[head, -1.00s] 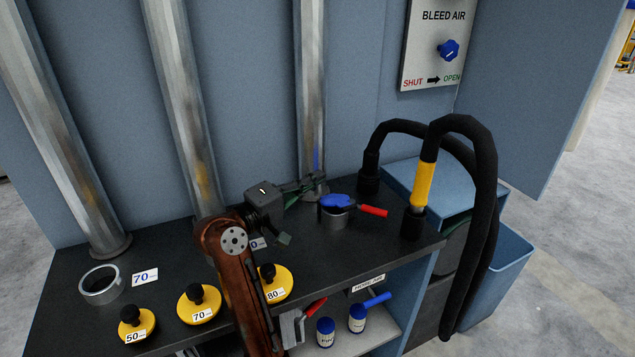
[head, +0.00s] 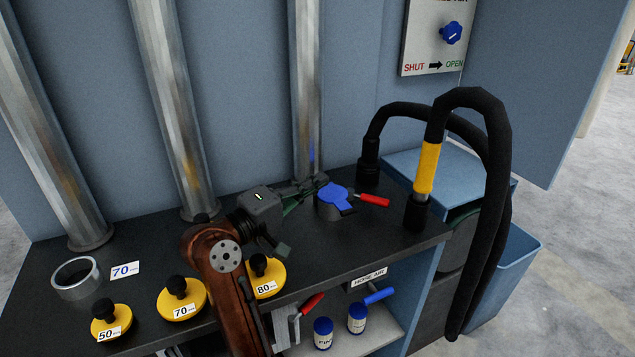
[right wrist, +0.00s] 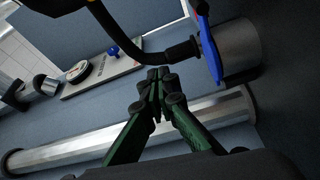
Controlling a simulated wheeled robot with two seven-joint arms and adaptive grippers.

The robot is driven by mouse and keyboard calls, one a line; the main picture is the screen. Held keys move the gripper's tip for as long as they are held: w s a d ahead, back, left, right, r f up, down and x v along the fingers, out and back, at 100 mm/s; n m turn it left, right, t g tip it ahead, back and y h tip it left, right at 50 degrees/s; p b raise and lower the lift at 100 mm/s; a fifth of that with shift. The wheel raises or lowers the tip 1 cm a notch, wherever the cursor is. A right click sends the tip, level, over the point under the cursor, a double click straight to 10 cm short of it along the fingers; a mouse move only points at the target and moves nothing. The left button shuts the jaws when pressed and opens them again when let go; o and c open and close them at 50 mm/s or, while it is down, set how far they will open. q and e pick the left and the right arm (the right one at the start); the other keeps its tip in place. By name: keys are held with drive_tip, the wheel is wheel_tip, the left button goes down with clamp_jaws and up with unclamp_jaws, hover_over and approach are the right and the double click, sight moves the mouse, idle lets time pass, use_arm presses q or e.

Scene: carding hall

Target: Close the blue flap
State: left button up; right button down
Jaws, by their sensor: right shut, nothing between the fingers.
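The blue flap (head: 336,196) lies over the top of a short grey pipe stub (head: 330,213) on the dark bench, with a red handle (head: 374,200) sticking out to the right. In the right wrist view the flap (right wrist: 209,48) shows nearly edge-on, flat along the mouth of the grey stub (right wrist: 238,50). My right gripper (head: 318,182) is shut and empty, just behind and left of the flap. In the right wrist view its closed green fingers (right wrist: 157,80) look apart from the flap. My left gripper is not in view.
A metal pipe (head: 305,90) rises just behind the gripper. A black hose (head: 498,200) with a yellow sleeve (head: 427,168) arches at the right. Yellow knobbed discs (head: 182,298) and a grey ring (head: 76,278) stand at the front left. A bleed air panel (head: 432,38) hangs behind.

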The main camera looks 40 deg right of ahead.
idle(0.4)
wheel_tip(320, 180, up, 10)
idle(0.5)
